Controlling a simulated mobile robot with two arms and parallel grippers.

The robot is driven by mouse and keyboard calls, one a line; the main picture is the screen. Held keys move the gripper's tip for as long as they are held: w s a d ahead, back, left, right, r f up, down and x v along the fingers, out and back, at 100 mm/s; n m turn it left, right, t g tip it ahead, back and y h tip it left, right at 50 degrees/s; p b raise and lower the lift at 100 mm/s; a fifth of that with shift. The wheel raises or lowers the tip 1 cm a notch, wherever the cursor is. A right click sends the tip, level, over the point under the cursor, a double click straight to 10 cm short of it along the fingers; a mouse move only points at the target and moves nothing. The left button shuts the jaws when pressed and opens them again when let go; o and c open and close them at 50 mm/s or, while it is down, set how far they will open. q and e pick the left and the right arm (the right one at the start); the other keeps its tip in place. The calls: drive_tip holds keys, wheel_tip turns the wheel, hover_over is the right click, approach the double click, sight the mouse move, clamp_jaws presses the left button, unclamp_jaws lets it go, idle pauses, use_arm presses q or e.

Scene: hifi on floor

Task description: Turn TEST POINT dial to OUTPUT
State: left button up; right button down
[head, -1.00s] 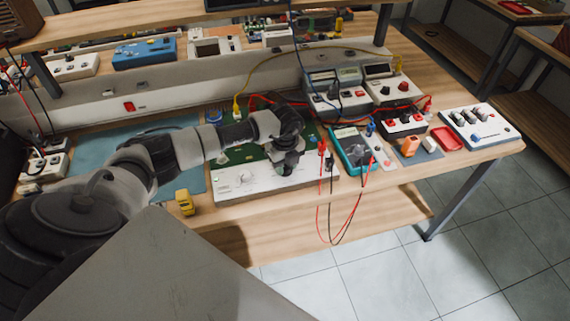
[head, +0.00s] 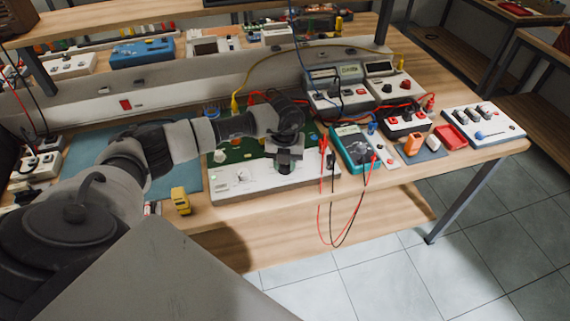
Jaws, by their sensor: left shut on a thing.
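The white panel (head: 225,184) of the hifi unit lies along the front edge of the workbench, with a green circuit board (head: 240,153) behind it. A dial (head: 241,177) shows on the left part of the panel. My left gripper (head: 285,170) points down at the right part of the panel and is shut on a dark knob there. The gripper hides most of this knob and its markings. The panel lettering is too small to read. My right gripper is not in view.
A teal multimeter (head: 354,147) with red and black leads stands just right of the panel. A yellow object (head: 181,200) sits left of it near the front edge. Bench supplies (head: 335,92) stand behind. A blue-green mat (head: 150,160) lies under my left arm.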

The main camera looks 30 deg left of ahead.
use_arm(q)
drive_tip(key=shift+m, duration=0.3)
drive_tip(key=o, duration=0.9)
drive_tip(key=shift+o, duration=0.2)
wheel_tip(320, 180, up, 11)
drive_tip(key=b, duration=0.1)
drive_tip(key=shift+b, duration=0.4)
drive_tip(key=shift+f, duration=0.1)
